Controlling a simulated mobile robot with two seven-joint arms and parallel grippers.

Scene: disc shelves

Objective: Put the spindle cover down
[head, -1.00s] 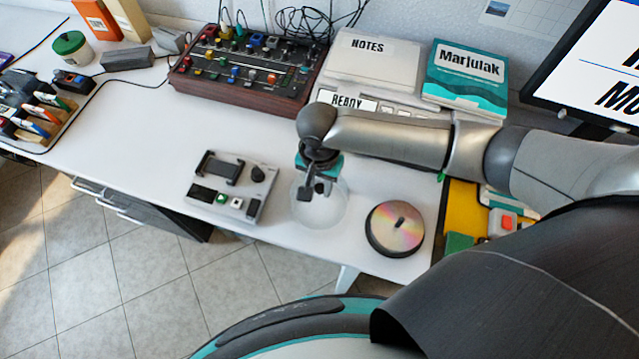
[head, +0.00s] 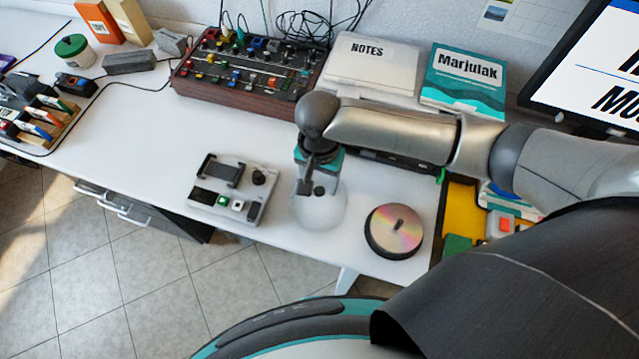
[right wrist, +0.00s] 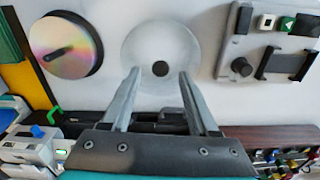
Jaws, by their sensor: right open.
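The spindle cover (head: 320,212) is a clear, round dome with a dark knob on top. It stands on the white desk between a grey device and the disc spindle (head: 397,231). The disc spindle also shows in the right wrist view (right wrist: 75,38), with a stack of shiny discs on a dark base. My left gripper is not in view.
The grey device with buttons (head: 229,191) stands just left of the cover. A mixer panel (head: 250,68), a notes box (head: 372,62) and a teal book (head: 465,80) are at the back. A yellow tray (head: 459,205) lies right of the discs. The desk's front edge is close.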

